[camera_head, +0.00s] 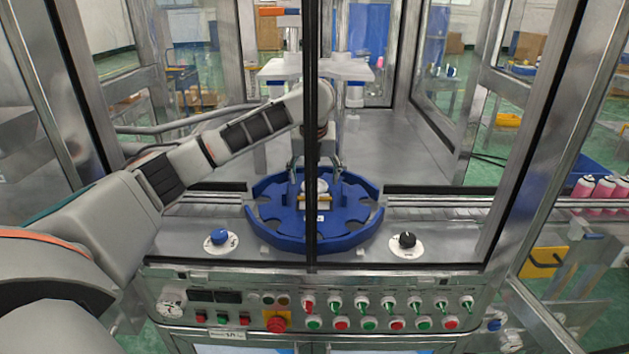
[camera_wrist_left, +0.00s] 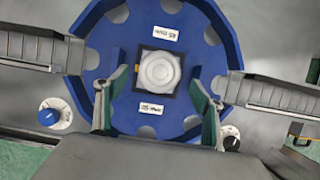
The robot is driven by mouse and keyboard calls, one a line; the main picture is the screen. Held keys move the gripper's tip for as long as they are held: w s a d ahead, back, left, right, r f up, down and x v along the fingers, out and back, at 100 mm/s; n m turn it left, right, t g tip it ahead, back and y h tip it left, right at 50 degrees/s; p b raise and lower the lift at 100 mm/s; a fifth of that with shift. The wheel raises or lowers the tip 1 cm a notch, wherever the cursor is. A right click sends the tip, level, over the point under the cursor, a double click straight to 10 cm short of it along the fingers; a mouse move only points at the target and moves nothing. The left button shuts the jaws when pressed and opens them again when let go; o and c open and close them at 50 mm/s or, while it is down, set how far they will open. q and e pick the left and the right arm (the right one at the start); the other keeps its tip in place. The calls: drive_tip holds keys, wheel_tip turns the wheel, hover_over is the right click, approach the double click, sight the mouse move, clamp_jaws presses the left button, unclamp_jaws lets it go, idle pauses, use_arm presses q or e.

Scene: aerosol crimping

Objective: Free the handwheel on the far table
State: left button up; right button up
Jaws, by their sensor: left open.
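A blue notched wheel (camera_head: 354,232) lies flat on the metal table inside the machine frame. At its middle is a round white knob (camera_head: 321,187) on a square dark mount, the likely handwheel. The wrist view shows the knob (camera_wrist_left: 160,70) and the blue wheel (camera_wrist_left: 112,32) from above, with two white labels on the wheel. My left gripper (camera_head: 317,172) points down over the wheel's middle. In the wrist view its fingers (camera_wrist_left: 160,88) are spread on either side of the knob with gaps. Contact is not visible. My right gripper is not in view.
A frame post (camera_head: 311,80) crosses in front of the wheel. A blue knob (camera_head: 219,237) and a black knob (camera_head: 407,240) flank the wheel. A panel of buttons and switches (camera_head: 355,306) runs along the front. Pink cans (camera_head: 602,190) stand at the right.

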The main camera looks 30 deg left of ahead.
use_arm(q)
drive_tip(key=shift+x, duration=1.15)
drive_tip(key=c, duration=1.1)
drive_tip(key=shift+w, duration=0.1)
drive_tip(key=n+g+y, duration=0.1)
drive_tip(key=n, duration=0.3)
drive_tip(key=shift+w+d, duration=0.1)
drive_tip(key=shift+d, duration=0.1)
drive_tip(key=n, duration=0.2)
drive_tip(key=n+g, duration=0.1)
drive_tip(key=n, duration=0.1)
drive_tip(key=shift+w+n+g+y, duration=0.2)
drive_tip(key=shift+n+g+y, duration=0.1)
drive_tip(key=shift+y, duration=0.1)
drive_tip(key=shift+n, duration=0.3)
drive_tip(key=o, duration=1.1)
